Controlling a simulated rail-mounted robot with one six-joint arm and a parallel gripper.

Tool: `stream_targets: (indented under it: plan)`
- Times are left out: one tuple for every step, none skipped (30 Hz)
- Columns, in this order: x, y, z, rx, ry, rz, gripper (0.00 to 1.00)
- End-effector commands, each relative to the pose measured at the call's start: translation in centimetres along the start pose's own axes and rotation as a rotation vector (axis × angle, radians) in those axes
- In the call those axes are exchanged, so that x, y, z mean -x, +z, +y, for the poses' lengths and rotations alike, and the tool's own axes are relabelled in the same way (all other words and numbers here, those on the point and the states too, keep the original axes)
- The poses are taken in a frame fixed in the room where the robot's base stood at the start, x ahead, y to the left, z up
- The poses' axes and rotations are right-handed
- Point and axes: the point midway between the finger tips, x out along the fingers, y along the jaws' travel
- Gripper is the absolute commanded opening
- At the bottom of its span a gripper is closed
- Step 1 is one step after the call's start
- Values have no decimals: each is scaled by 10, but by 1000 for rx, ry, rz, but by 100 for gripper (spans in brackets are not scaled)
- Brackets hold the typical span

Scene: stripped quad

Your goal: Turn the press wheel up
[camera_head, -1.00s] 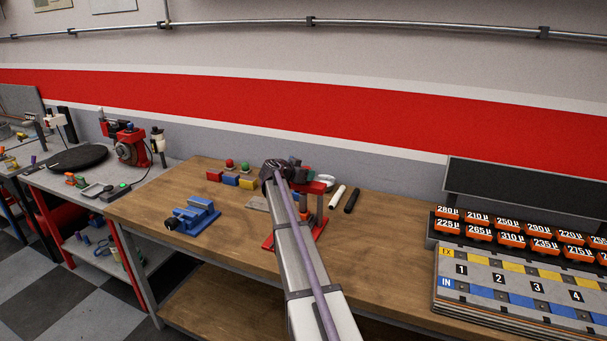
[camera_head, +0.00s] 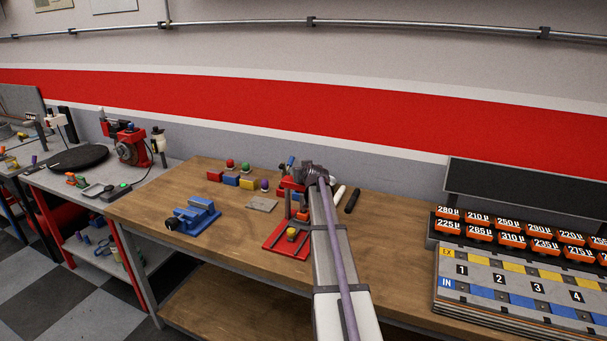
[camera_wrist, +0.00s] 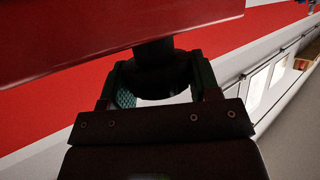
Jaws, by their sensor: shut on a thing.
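The red press (camera_head: 285,240) stands on the wooden bench, with a small yellow block (camera_head: 291,233) on its base. My gripper (camera_head: 310,172) is at the right side of the press head; its fingers are hard to make out in the head view. In the wrist view my gripper (camera_wrist: 160,82) has one finger on each side of a dark round part, the press wheel (camera_wrist: 155,62), and is shut on it. The red press body (camera_wrist: 110,35) fills the top of that view. My arm hides most of the wheel in the head view.
A blue vise (camera_head: 195,215) and a flat grey plate (camera_head: 262,205) lie left of the press. Several coloured blocks (camera_head: 231,179) stand behind. A black rod (camera_head: 353,201) lies to the right, near a numbered board (camera_head: 520,285).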

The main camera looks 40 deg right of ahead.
Motion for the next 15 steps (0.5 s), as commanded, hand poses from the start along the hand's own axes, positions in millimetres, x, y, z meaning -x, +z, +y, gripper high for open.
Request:
stream_targets:
  plan:
    - [0,1,2,13,-39,-3,33]
    - [0,1,2,24,-65,-3,33]
    - [0,1,2,39,-100,-3,33]
    - [0,1,2,49,-128,-4,33]
    - [-1,1,2,62,-155,-4,33]
    - [-1,1,1,77,-190,-4,33]
    - [-1,1,2,87,-216,-4,33]
    - [-1,0,2,99,-243,-4,33]
    - [-1,0,1,113,-279,-4,33]
    - [-1,0,1,124,-306,-4,33]
    - [-1,0,1,136,-333,-4,33]
    - [-1,0,1,151,-368,-4,33]
    - [-1,0,1,161,-395,-3,33]
    - [-2,0,1,173,-421,-4,33]
    - [-2,0,1,188,-456,-3,33]
